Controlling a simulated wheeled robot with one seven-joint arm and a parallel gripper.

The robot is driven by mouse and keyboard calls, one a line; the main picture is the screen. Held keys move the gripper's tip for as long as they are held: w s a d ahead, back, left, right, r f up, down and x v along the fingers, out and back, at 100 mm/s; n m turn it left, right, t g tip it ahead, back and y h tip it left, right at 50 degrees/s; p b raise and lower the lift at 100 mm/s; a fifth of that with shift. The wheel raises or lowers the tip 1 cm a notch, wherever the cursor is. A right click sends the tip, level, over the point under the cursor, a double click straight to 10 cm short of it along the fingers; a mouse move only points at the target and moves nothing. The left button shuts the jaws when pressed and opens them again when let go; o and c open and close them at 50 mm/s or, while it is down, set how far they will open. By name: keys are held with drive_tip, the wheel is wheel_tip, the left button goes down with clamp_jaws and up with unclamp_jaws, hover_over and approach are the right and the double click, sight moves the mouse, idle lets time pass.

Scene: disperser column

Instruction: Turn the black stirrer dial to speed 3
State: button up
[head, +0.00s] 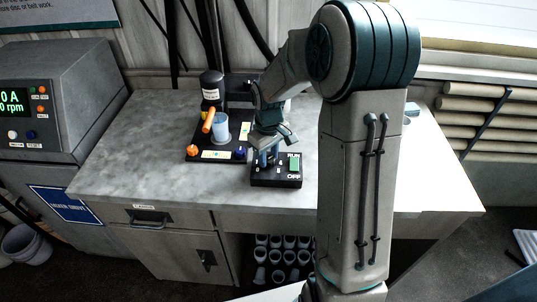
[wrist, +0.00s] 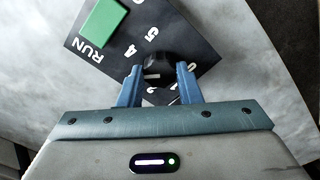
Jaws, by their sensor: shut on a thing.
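The black stirrer dial (wrist: 157,66) shows in the wrist view between the two blue fingers of my gripper (wrist: 159,72). My gripper is shut on the dial, one finger on each side. A short white mark shows on the dial's near part. White numbers around it include 4 and 5; others are partly covered by the fingers, and I cannot read a 3 or tell the exact setting. The dial sits on a black control box (head: 278,183), which also shows in the wrist view (wrist: 118,52). In the head view my gripper (head: 268,158) points down over the box and hides the dial.
A green button (head: 295,163) beside RUN and OFF labels is on the box, close to my gripper. The counter's left side is clear.

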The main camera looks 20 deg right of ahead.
sight(269, 159)
drive_tip(key=shift+w+r+n, duration=0.1)
drive_tip(key=shift+n, duration=1.6)
drive_tip(key=o, duration=1)
wheel_tip(269, 159, up, 14)
drive_tip(key=shift+f, duration=0.1)
drive_tip(key=s+m+t, duration=0.1)
drive_tip(key=s+m, duration=0.2)
drive_tip(key=s, duration=0.4)
drive_tip(key=s+m+t, duration=0.1)
drive_tip(key=s+m, duration=0.2)
drive_tip(key=s, duration=0.4)
drive_tip(key=s+m+t, duration=0.1)
drive_tip(key=s+m, duration=0.2)
drive_tip(key=s, duration=0.4)
drive_tip(key=shift+s+a+f, duration=0.1)
drive_tip(key=shift+s+f, duration=0.15)
drive_tip(key=shift+f, duration=0.15)
